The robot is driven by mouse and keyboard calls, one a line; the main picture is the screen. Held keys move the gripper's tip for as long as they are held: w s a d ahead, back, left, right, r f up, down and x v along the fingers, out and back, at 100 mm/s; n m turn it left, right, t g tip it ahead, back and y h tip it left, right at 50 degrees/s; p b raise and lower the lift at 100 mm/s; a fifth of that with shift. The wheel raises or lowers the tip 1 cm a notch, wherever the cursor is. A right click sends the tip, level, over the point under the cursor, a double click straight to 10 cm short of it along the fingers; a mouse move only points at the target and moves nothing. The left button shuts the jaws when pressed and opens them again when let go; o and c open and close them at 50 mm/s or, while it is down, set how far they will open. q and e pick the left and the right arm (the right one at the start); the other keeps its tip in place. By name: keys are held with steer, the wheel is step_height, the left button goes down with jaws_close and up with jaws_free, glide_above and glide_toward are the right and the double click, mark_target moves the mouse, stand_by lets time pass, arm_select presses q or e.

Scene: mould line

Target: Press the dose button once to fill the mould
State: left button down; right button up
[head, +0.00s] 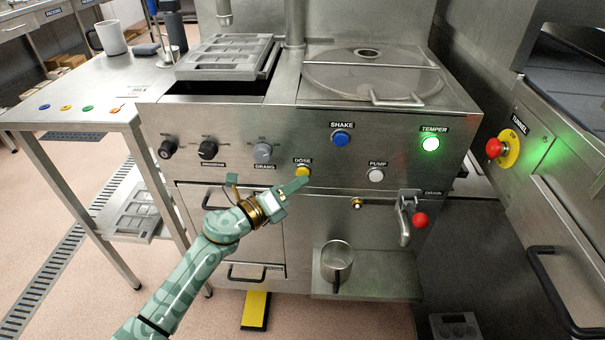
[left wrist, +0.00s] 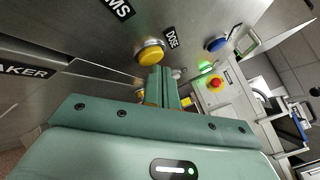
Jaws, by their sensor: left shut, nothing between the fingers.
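The yellow dose button (head: 302,171) sits on the steel front panel under its DOSE label. In the left wrist view the dose button (left wrist: 151,54) is just beyond my fingertips, up and slightly left. My left gripper (head: 303,182) is shut and empty, with its tips close below the button. I cannot tell whether they touch it. In the left wrist view the left gripper (left wrist: 163,72) shows as two green fingers pressed together. The grey mould (head: 222,55) lies on the machine's top left, under the spout (head: 224,14). My right gripper is not in view.
The blue SHAKE button (head: 341,139), white PUMP button (head: 376,175) and lit green TEMPER button (head: 431,144) share the panel. A grey GRAMS knob (head: 262,152) is left of DOSE. A red-knobbed drain lever (head: 405,218) and a metal jug (head: 336,262) are lower right.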

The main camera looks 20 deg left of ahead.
arm_select(q)
steer(key=shift+w+a, duration=0.1)
steer(key=shift+w, duration=0.25)
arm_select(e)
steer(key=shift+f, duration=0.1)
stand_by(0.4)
arm_select(q)
steer(key=shift+s, duration=0.1)
steer(key=shift+s+d, duration=0.2)
steer(key=shift+s, duration=0.5)
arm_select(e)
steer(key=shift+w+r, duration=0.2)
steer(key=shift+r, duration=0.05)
arm_select(q)
steer(key=s+p, duration=0.1)
steer(key=s, duration=0.1)
steer(key=s+d+p, duration=0.1)
steer(key=s, duration=0.1)
steer(key=shift+s+d, duration=0.2)
steer(key=shift+s, duration=0.2)
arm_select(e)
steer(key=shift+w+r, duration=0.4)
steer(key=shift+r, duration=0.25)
